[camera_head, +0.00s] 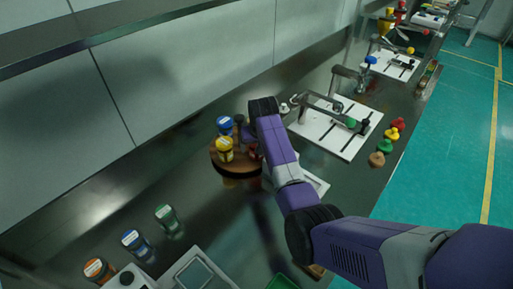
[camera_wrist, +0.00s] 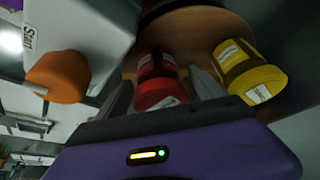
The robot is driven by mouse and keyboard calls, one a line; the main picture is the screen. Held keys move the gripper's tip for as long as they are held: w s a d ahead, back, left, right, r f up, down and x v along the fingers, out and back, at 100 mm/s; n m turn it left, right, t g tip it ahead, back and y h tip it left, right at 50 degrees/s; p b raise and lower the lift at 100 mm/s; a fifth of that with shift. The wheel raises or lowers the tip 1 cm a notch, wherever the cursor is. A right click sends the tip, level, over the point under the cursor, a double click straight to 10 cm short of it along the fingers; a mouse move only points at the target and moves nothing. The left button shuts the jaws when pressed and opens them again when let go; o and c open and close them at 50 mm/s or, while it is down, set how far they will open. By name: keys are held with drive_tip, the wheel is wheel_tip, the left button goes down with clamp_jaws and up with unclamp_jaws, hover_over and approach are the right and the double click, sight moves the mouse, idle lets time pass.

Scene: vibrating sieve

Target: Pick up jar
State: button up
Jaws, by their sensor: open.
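A red jar (camera_wrist: 157,80) stands on a round brown wooden stand (camera_wrist: 200,25) in the wrist view. My open gripper (camera_wrist: 161,89) has its two grey fingers on either side of this jar; I cannot tell whether they touch it. A yellow jar (camera_wrist: 250,72) is just right of the right finger. In the head view, the yellow jar (camera_head: 226,149) and a blue-lidded jar (camera_head: 225,125) stand on the round stand (camera_head: 237,167). My arm hides most of the red jar and my fingers there.
A grey box (camera_wrist: 65,30) marked "Start" with an orange knob (camera_wrist: 58,76) is close at the wrist view's left. Orange (camera_head: 97,269), blue (camera_head: 133,241) and green-lidded (camera_head: 167,216) jars stand front left. A white board with clamps (camera_head: 350,145) lies right of the stand.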

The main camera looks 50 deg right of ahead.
drive_tip(key=shift+w+d+f, duration=0.15)
drive_tip(key=shift+d+f, duration=0.05)
drive_tip(key=shift+f, duration=0.35)
drive_tip(key=c, duration=1.5)
drive_tip(key=shift+c, duration=0.2)
